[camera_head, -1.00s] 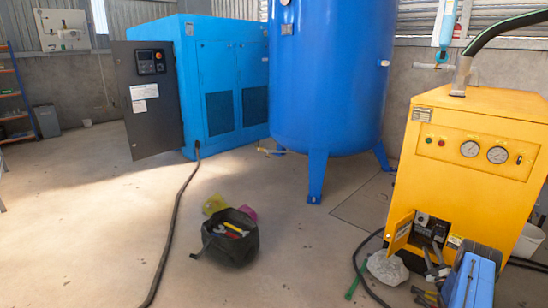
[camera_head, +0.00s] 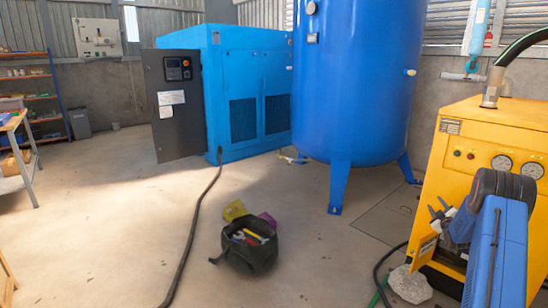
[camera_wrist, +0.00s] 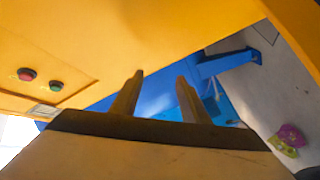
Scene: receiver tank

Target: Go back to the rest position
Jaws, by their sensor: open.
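My gripper (camera_head: 438,212) is at the right of the head view, in front of the yellow machine (camera_head: 465,150). Its two dark fingers stand apart with nothing between them. In the wrist view my gripper (camera_wrist: 160,80) also shows two spread, empty fingers. The yellow machine's panel (camera_wrist: 130,35) fills the top of that view, close to the fingers. I cannot tell the exact gap. My blue arm hides part of the machine's front.
A blue tank (camera_head: 358,80) on legs stands behind. A black tool bag (camera_head: 250,252) and a dark hose (camera_head: 195,235) lie on the floor. A whitish lump (camera_head: 410,285) lies by the machine. A workbench (camera_head: 25,160) stands at left.

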